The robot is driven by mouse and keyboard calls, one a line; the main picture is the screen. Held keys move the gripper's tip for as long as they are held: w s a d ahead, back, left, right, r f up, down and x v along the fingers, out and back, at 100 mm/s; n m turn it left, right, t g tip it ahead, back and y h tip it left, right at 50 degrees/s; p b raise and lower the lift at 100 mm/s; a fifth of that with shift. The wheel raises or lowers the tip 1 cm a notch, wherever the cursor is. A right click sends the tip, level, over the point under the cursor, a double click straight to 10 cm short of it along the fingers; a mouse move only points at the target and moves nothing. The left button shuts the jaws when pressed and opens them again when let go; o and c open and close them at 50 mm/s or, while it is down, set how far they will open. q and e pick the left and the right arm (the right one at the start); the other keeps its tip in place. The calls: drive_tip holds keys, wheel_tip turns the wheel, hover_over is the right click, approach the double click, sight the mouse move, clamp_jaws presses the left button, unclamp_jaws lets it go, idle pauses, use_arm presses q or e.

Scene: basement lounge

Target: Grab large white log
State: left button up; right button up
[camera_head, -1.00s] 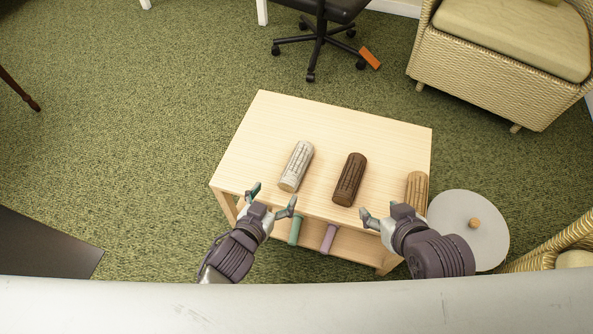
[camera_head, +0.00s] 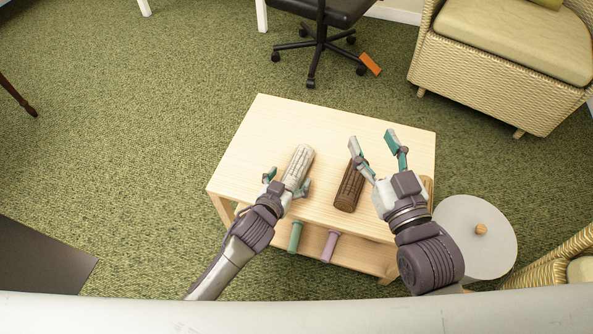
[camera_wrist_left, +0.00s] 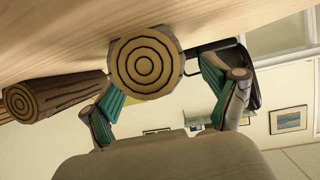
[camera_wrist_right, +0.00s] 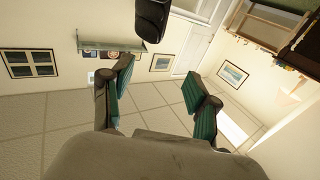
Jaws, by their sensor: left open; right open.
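The large white log (camera_head: 299,165) lies on the light wooden table, pointing away from me. My left gripper (camera_head: 287,181) is open at the log's near end, with one finger on each side of it. In the left wrist view the log's ringed end (camera_wrist_left: 146,64) sits between the spread fingers (camera_wrist_left: 165,100), and I cannot tell whether they touch it. My right gripper (camera_head: 375,142) is open and empty, raised over the right part of the table. It also shows empty in the right wrist view (camera_wrist_right: 158,85).
A dark brown log (camera_head: 349,188) lies right of the white one; its end shows in the left wrist view (camera_wrist_left: 20,102). A light brown log is mostly hidden behind my right arm. Green (camera_head: 295,236) and pink (camera_head: 330,246) cylinders are on the lower shelf. A round white table (camera_head: 486,250) stands right.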

sight(295, 173)
use_arm(q)
drive_tip(key=b+x, duration=0.1)
drive_tip(key=x, duration=0.2)
drive_tip(key=shift+d+f, duration=0.1)
drive_tip(key=shift+f, duration=0.1)
drive_tip(key=shift+w, duration=0.1)
drive_tip(key=shift+d, duration=0.1)
drive_tip(key=c, duration=1.4)
use_arm(e)
wheel_tip(295, 173, up, 7)
drive_tip(key=s+t+y, duration=0.1)
drive_tip(key=t, duration=0.3)
drive_tip(key=shift+s+a+f+t+y, duration=0.15)
drive_tip(key=shift+s+a+t+y, duration=0.05)
drive_tip(key=shift+a+t+y, duration=0.15)
